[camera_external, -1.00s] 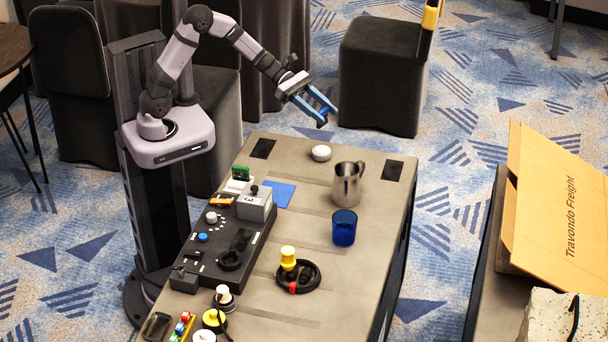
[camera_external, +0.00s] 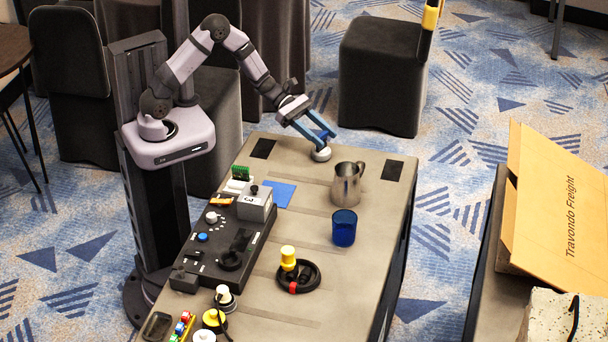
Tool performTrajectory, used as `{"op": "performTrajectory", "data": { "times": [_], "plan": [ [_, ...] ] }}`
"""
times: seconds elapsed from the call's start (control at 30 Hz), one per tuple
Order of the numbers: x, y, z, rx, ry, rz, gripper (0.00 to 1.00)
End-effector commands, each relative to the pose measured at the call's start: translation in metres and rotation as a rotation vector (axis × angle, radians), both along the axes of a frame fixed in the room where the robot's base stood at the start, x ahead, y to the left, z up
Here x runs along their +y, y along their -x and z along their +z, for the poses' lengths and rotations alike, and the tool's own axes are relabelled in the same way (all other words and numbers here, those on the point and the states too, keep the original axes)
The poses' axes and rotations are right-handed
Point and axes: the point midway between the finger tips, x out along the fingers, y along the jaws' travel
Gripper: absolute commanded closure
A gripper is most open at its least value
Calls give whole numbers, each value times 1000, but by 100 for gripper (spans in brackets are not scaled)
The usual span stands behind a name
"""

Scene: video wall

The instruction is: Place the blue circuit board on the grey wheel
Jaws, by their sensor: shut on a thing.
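My gripper (camera_external: 322,139) has blue fingers and reaches down at the far end of the table. It is shut on a small dark blue piece, which I take for the blue circuit board (camera_external: 320,143). The piece is hard to tell apart from the blue fingers and mostly hidden by them. The grey wheel (camera_external: 321,155) is a small, pale round disc lying on the table just under the fingertips. The fingers cover its upper side. I cannot tell whether the board touches it.
A metal pitcher (camera_external: 347,185) and a blue cup (camera_external: 344,228) stand to the right and nearer. A flat blue sheet (camera_external: 279,194) lies beside a dark control panel (camera_external: 226,252). A black ring (camera_external: 312,275) with a yellow knob is nearer. The middle of the table is mostly clear.

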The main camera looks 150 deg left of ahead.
Motion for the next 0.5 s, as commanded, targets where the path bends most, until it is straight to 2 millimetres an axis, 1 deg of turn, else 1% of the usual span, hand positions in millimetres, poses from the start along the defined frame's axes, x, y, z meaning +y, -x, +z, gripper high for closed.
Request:
{"op": "performTrajectory", "data": {
  "times": [0.23,0.37,0.4,0.43,0.47,0.5],
  "plan": [
    [0,0,0,0,-2,1,78],
    [0,0,-4,0,-2,1,78],
    [0,0,-2,0,-2,1,47],
    [0,0,-2,0,-2,1,40],
    [0,0,-2,1,-1,1,38],
    [0,0,-2,1,-1,1,38]
  ]
}}
